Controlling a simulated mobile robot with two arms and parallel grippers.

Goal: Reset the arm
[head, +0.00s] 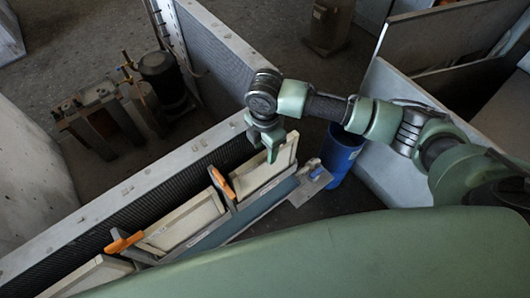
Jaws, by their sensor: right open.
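My right arm reaches in from the right in the head view. Its green gripper (266,143) points down above the upper end of a row of beige panels. The jaws are open and nothing shows between them. The fingertips are close to the top edge of the nearest beige panel (262,167); I cannot tell whether they touch it. My left gripper is not in view.
Another beige panel (181,222) stands in the row, with orange clips (221,183) between. A blue bin (341,152) stands below my right forearm. A pale-topped wall (120,191) runs behind the row. Pale panels (386,104) stand at right. Machinery (162,78) sits at upper left.

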